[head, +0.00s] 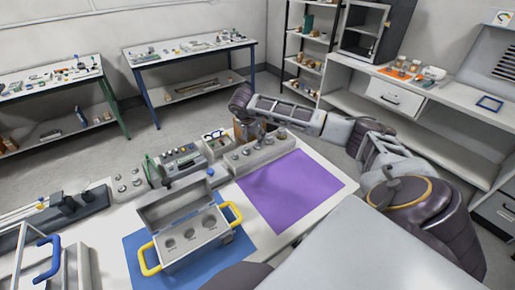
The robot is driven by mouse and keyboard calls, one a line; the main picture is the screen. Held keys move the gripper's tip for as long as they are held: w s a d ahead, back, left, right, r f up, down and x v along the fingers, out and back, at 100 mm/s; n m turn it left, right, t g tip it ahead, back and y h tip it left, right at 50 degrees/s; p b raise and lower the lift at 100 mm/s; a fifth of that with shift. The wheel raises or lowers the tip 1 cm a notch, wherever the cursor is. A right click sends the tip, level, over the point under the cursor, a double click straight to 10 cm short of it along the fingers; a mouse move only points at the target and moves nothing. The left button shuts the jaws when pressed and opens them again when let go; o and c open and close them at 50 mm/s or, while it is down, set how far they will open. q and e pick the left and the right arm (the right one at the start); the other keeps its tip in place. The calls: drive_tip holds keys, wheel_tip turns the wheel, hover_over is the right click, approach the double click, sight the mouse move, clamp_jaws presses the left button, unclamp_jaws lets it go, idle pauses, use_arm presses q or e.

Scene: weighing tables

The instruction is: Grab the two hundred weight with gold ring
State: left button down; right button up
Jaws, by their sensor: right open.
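A light grey block (262,155) stands at the back edge of the white table, with several small silver weights on it. One silver weight (282,133) shows near its right end. I cannot make out a gold ring or a marking on any weight. My right arm reaches in from the right, and its right gripper (248,136) hangs over the back of this block, open. The gripper and wrist hide part of the block's back edge. More silver weights (122,188) stand on another grey holder at the left. My left gripper is out of view.
A grey open case (186,262) with yellow handles and round holes stands on a blue mat (137,243). A purple mat (300,190) lies bare on the right. A control box (183,160) stands left of the block. Other tables and shelves stand behind.

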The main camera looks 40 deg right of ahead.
sight(257, 147)
drive_tip(key=shift+x, duration=2.05)
drive_tip(key=shift+c, duration=0.4)
clamp_jaws()
